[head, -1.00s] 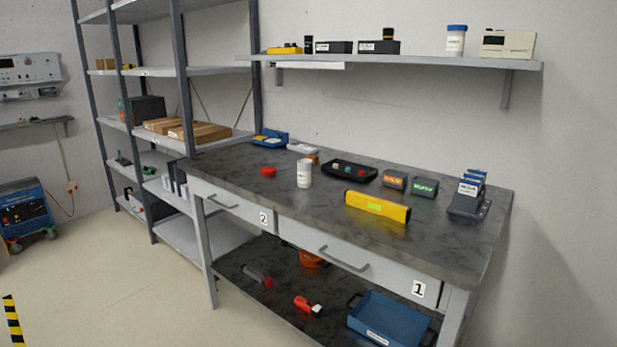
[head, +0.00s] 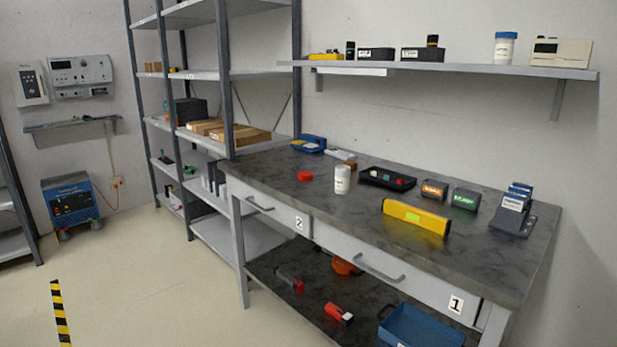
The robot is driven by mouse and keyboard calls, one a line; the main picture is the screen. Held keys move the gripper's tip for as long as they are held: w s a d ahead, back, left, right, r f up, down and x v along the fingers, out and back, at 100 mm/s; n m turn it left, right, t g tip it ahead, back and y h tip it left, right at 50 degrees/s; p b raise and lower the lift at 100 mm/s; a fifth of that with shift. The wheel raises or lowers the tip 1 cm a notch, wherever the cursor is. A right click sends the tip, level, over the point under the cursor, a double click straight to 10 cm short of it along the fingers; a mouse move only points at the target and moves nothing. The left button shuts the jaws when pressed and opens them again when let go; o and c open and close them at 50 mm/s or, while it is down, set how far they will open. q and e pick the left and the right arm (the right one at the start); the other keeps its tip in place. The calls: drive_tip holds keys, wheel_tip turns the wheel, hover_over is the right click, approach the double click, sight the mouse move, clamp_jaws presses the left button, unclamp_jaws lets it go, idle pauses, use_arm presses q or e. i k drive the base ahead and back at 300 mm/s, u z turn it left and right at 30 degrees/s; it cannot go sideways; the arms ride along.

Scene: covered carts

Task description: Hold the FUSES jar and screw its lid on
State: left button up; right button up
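A white jar (head: 342,180) stands upright on the dark workbench, near its left part. Its label is too small to read, so I cannot tell whether it says FUSES. A red round lid (head: 305,176) lies on the bench just left of the jar, apart from it. Another white jar with a blue lid (head: 505,48) stands on the wall shelf. Neither of my grippers shows in the head view.
The workbench (head: 300,197) also bears a yellow device (head: 415,216), a black tray (head: 387,178), small boxes (head: 434,190) and a card holder (head: 513,210). A blue crate (head: 420,328) sits on the lower shelf.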

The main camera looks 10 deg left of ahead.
sight(342, 179)
drive_tip(key=u, duration=1.35)
drive_tip(key=i, duration=2.8)
drive_tip(key=z, duration=3.25)
